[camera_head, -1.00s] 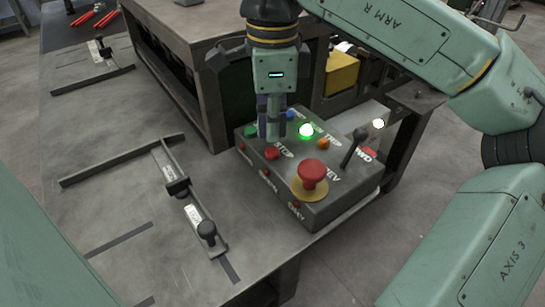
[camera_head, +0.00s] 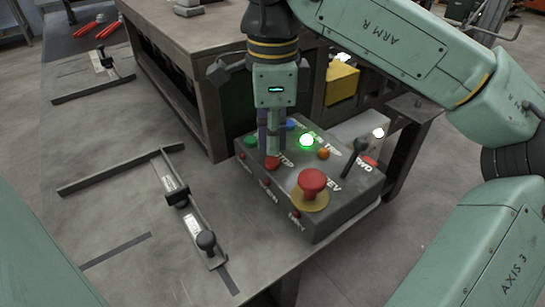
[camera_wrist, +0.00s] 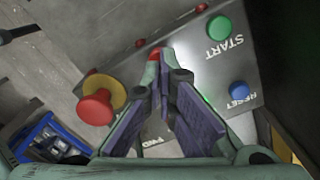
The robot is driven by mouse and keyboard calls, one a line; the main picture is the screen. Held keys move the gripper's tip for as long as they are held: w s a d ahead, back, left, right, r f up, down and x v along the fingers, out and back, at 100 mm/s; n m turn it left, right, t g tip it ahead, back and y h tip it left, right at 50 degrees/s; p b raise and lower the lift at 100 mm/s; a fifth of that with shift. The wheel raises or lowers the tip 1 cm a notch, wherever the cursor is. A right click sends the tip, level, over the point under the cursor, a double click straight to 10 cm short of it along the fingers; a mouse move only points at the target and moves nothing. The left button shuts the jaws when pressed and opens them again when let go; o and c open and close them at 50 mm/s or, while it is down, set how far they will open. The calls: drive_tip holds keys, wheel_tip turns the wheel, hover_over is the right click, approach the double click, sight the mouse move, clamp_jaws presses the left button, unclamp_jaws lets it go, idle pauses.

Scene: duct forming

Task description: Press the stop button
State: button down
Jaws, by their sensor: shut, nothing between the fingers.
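A grey control box (camera_head: 345,200) stands on the workbench, with several buttons and a lever on top. The red stop button (camera_head: 272,163) is on its left part. My gripper (camera_head: 270,150) is shut and empty, pointing down, with its tips right at the stop button. In the wrist view, my gripper's tips (camera_wrist: 168,60) partly cover the red stop button (camera_wrist: 154,54). I cannot tell whether they touch it.
A large red mushroom button (camera_head: 312,183) on a yellow base, a black lever (camera_head: 355,152), a lit green lamp (camera_head: 306,140) and a green start button (camera_wrist: 219,27) are close by. Metal guides (camera_head: 195,215) lie on the bench to the left.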

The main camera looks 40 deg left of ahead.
sight(272, 161)
drive_tip(key=shift+f+b, duration=0.85)
drive_tip(key=shift+f, duration=0.35)
idle(0.6)
drive_tip(key=shift+r, duration=0.1)
drive_tip(key=shift+r+p, duration=2.9)
drive_tip(key=shift+r, duration=0.55)
drive_tip(key=shift+s+f, duration=0.1)
